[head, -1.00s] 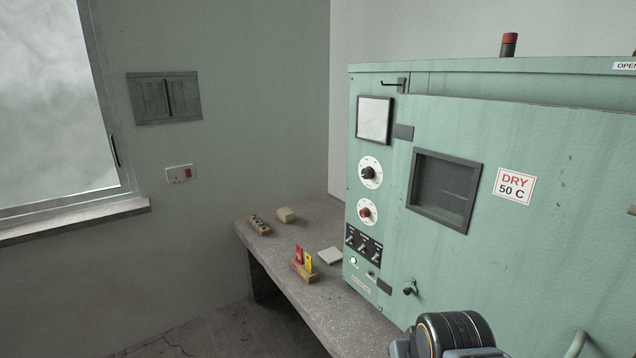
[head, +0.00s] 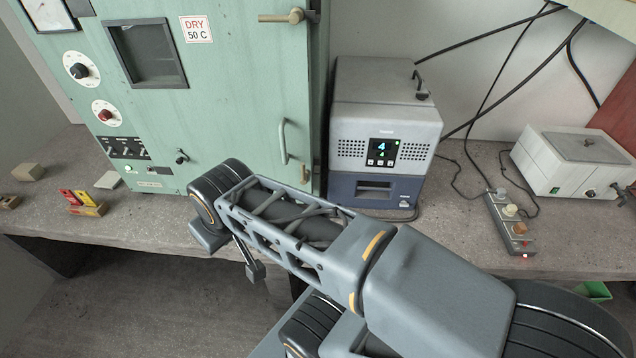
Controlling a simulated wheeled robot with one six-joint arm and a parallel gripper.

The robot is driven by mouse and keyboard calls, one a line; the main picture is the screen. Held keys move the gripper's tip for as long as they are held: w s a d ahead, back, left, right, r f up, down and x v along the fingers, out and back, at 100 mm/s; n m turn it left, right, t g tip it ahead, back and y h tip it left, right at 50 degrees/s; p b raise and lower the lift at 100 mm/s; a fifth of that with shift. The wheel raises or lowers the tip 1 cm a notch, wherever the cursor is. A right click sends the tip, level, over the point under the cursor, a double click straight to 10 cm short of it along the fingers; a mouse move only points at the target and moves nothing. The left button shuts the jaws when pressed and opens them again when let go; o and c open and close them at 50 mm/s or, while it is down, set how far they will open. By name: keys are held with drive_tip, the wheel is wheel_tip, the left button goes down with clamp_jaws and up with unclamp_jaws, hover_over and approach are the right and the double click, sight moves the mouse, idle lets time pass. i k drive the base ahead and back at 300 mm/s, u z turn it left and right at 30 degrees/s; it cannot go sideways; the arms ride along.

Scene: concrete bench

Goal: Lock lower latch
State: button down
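The green oven cabinet (head: 235,110) stands on the bench at the left, its door flat against the front as far as I can see. The lower latch (head: 304,173) is a small brass-coloured piece at the door's lower right edge; its exact position is hard to tell. My arm crosses the lower middle, in front of the bench edge, below the lower latch. My gripper cannot be made out.
A grey-blue instrument (head: 384,125) stands close to the cabinet's right side. A white box (head: 572,160) and a strip with knobs (head: 510,225) are further right, with loose cables. Red and yellow pieces (head: 80,200) stand at the left. The bench front is mostly clear.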

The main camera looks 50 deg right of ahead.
sight(304, 170)
drive_tip(key=z, duration=1.25)
drive_tip(key=i, duration=0.4)
drive_tip(key=z, duration=0.1)
drive_tip(key=k, duration=1)
drive_tip(key=u, duration=0.75)
drive_tip(key=i, duration=0.85)
drive_tip(key=z, duration=0.9)
